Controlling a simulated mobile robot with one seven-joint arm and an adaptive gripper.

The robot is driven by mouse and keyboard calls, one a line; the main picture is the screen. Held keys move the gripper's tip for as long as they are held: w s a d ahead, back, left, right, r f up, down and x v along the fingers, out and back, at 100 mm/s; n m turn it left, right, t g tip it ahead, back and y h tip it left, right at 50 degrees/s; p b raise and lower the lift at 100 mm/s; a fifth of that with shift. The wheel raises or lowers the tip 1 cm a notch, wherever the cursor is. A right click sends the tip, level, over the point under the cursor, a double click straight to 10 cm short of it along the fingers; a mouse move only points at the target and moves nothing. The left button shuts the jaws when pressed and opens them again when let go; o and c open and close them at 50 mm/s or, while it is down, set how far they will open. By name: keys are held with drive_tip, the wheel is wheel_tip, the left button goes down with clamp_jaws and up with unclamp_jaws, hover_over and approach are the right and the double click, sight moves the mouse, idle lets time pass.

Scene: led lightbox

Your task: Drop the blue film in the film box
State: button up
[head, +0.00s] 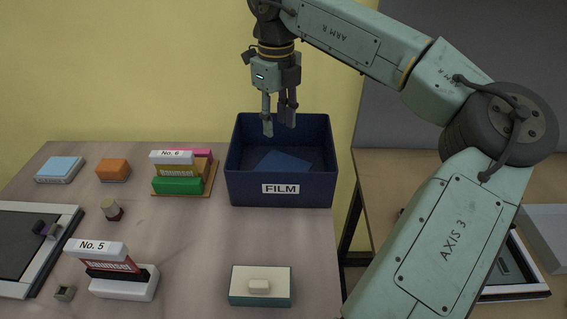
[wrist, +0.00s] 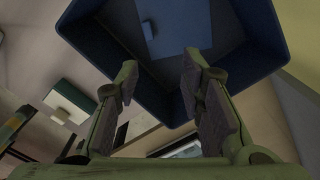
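The film box (head: 280,199) is a deep, open, dark blue bin with a white FILM label on its front, at the back right of the table. A flat blue sheet, which looks like the blue film (head: 283,162), lies inside on the box floor. My gripper (head: 279,128) is above the box opening, fingers pointing down. Its fingers (wrist: 160,72) are apart with nothing between them. The film is apart from the fingers.
Left of the box stand a No. 6 rack (head: 178,185), an orange block (head: 113,170) and a light blue block (head: 60,167). In front are a No. 5 rack (head: 122,285), a knobbed piece (head: 112,209), a framed dark panel (head: 30,240) and a white-topped green box (head: 260,298). The table middle is clear.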

wheel_tip(320, 180, up, 8)
idle(0.6)
